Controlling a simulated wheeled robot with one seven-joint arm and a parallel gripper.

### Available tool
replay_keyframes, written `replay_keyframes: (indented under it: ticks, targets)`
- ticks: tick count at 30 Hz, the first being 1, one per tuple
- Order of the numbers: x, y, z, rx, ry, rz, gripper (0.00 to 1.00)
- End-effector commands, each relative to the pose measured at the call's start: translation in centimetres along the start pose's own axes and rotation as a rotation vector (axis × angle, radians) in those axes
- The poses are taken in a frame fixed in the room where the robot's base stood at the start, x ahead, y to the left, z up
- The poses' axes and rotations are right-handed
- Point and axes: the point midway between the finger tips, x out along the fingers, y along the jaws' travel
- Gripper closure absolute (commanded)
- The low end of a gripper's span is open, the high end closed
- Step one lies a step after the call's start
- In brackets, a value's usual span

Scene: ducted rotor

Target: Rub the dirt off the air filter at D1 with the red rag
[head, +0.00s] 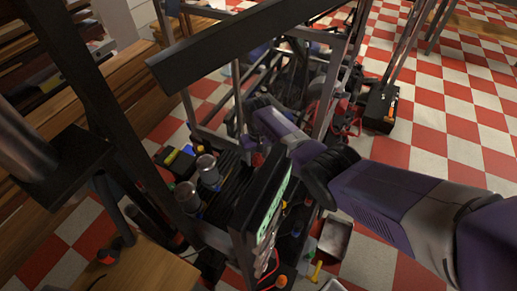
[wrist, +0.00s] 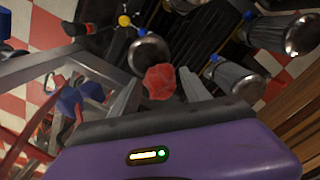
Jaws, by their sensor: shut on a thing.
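My gripper (wrist: 161,80) is shut on the red rag (wrist: 160,83), a crumpled red lump between its two grey fingers in the wrist view. Silver cylinders with ribbed sides stand past the fingers: one (wrist: 150,50) just beyond the rag, one (wrist: 236,78) to the right, and one (wrist: 286,35) at the upper right. Two silver cylinders (head: 207,170) (head: 187,196) also show in the head view, left of my arm. I cannot tell which thing is the air filter, and no D1 label or dirt is readable.
A dark metal frame (head: 220,45) crosses above the work area. A panel with a green face (head: 270,215) stands close to my arm. A wooden table (head: 140,270) is at the lower left. A black toolbox (head: 380,108) sits on the open red-and-white floor.

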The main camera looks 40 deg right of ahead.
Motion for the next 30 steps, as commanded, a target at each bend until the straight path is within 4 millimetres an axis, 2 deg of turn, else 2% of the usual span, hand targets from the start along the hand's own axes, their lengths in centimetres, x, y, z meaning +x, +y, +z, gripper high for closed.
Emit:
replay_keyframes:
  ticks: [1, 9, 30]
  targets:
    - [-0.9, -0.1, -0.1, -0.001, 0.001, 0.0, 0.89]
    - [-3.0, -0.4, -0.3, -0.002, 0.001, 0.0, 0.89]
    - [-3.0, -0.7, -0.3, -0.006, 0.001, 0.0, 0.89]
